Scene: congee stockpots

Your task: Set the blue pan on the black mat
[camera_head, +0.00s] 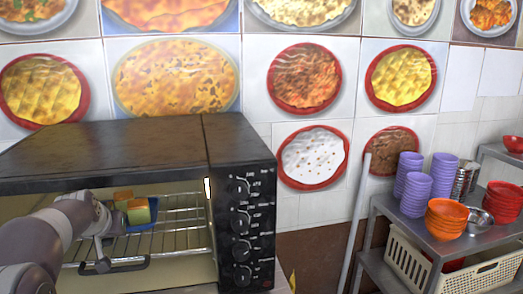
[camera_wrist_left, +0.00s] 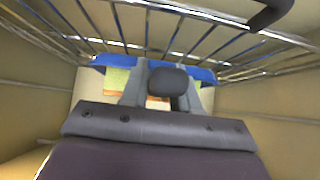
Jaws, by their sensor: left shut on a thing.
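The blue pan (camera_head: 142,222) is inside the oven, at the wire rack, with yellow-green and orange blocks (camera_head: 138,210) in it. My left gripper (camera_head: 103,232) reaches in through the oven's open front at the pan's near left side. In the left wrist view, the gripper (camera_wrist_left: 165,88) is shut on a dark, rounded piece that looks like the pan's handle. Blue rim of the pan (camera_wrist_left: 203,74) shows on both sides of the fingers. I cannot tell whether the pan touches the rack. No black mat is in view. My right gripper is not in view.
The black oven (camera_head: 242,160) surrounds the arm with its roof and right control panel. The wire rack (camera_head: 180,228) has a dark handle (camera_head: 115,266) at its front. At right, a metal shelf (camera_head: 452,243) holds purple cups (camera_head: 415,193), orange bowls (camera_head: 446,217) and a cream basket (camera_head: 480,278).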

